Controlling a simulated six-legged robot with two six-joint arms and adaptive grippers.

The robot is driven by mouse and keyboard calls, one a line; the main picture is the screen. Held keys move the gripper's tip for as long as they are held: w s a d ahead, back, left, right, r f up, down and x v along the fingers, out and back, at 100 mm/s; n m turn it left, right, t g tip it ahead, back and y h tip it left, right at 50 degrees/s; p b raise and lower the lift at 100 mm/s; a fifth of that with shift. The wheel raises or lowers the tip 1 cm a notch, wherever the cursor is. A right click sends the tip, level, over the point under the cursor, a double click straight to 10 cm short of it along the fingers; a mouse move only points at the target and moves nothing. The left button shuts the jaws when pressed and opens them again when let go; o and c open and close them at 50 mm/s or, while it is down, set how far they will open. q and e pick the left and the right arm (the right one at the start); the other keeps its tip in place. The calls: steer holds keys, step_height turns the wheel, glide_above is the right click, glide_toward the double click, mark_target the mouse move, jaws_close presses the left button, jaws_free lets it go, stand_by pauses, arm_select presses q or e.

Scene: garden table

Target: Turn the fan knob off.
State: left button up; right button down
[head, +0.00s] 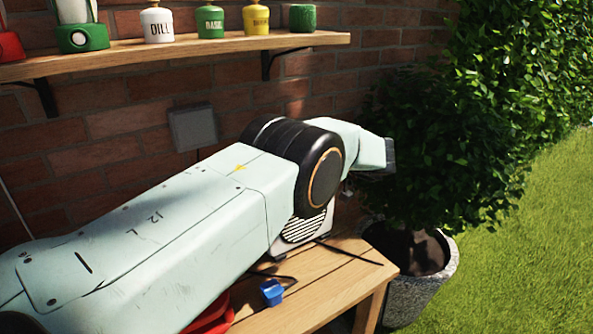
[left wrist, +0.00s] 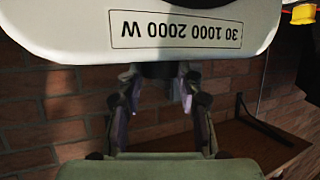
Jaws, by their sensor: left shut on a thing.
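The white fan (head: 303,228) stands on the wooden table, mostly hidden behind my left arm in the head view; part of its striped grille shows. In the left wrist view its white body (left wrist: 85,25) fills the top, with an upside-down label reading watts. The dark fan knob (left wrist: 160,70) sits below the label, between the fingertips of my left gripper (left wrist: 160,92). The gripper is shut on the knob from both sides. The knob's pointer and setting cannot be made out. The head view hides these fingers behind the arm. My right gripper is in neither view.
The table (head: 335,268) holds a small blue item (head: 271,292) and a red object (head: 212,316). A shelf (head: 200,46) with several pots runs along the brick wall. A grey box (head: 193,127) is on the wall. A potted bush (head: 430,130) stands right of the table.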

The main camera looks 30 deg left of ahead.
arm_select(q)
steer(key=shift+r, duration=0.15)
steer(key=o, duration=1.2)
steer(key=shift+d, duration=0.1)
steer(key=v, duration=1.1)
steer(key=shift+s+d, duration=0.15)
steer(key=shift+d, duration=0.25)
